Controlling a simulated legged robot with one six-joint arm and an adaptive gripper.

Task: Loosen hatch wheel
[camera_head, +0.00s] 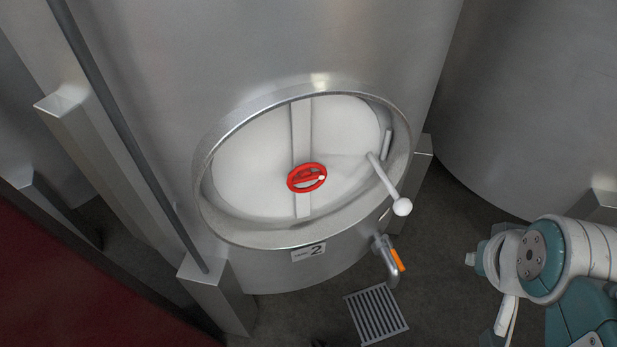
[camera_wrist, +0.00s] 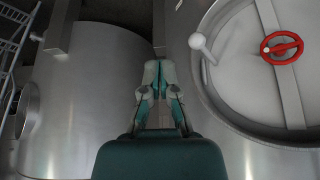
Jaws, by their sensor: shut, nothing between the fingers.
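The red hatch wheel (camera_head: 307,177) sits at the middle of a round pale hatch (camera_head: 250,150) on a steel tank. A metal bar (camera_head: 302,130) crosses the hatch behind the wheel. In the wrist view the wheel (camera_wrist: 282,47) is at the upper right, with a small pale knob on its rim. My gripper (camera_wrist: 158,68) is shut and empty, well to the left of the wheel in that view and apart from it. In the head view my arm is at the lower right, and the fingertips cannot be made out there.
A white lever with a ball end (camera_head: 402,206) sticks out from the hatch's right side; it also shows in the wrist view (camera_wrist: 197,41). Below are a tap with an orange handle (camera_head: 397,260) and a floor grate (camera_head: 377,313). Other tanks stand on both sides.

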